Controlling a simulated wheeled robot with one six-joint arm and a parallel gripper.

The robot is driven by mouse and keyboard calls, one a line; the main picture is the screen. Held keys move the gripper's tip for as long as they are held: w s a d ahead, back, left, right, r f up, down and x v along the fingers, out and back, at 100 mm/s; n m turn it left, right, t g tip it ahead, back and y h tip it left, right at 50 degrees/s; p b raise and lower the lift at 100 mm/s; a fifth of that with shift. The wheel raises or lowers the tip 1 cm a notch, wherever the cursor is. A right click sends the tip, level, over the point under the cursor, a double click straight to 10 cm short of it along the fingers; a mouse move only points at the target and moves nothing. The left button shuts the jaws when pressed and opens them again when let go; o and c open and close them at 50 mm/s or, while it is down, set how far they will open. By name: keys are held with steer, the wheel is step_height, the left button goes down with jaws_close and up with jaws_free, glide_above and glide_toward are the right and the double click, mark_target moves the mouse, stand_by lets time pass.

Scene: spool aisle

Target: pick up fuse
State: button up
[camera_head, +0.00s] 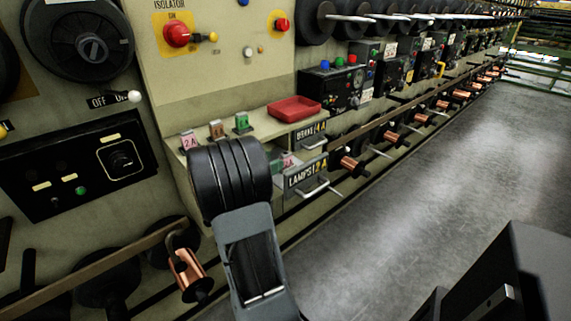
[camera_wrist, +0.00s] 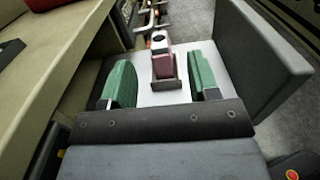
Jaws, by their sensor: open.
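A maroon-pink fuse (camera_wrist: 162,63) with a pale, dark-dotted end stands in a small brown holder (camera_wrist: 166,84) on the light floor of an open drawer. My gripper (camera_wrist: 161,76) is open, with one green-padded finger on each side of the fuse. Gaps show between the pads and the fuse, so it is not held. In the head view a pink piece, likely this fuse (camera_head: 287,159), shows in the open drawer labelled LAMPS 2A (camera_head: 306,181).
On the ledge above stand a pink 2A block (camera_head: 188,141), a brown block (camera_head: 216,130), a green block (camera_head: 242,122) and a red tray (camera_head: 294,109). The drawer front (camera_wrist: 262,60) rises close to the right finger. Copper spools (camera_head: 190,275) line the machine; the floor aisle (camera_head: 400,215) is clear.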

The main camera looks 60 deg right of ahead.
mark_target(286, 153)
steer(key=shift+b+x, duration=0.45)
steer(key=shift+x, duration=2.75)
jaws_close()
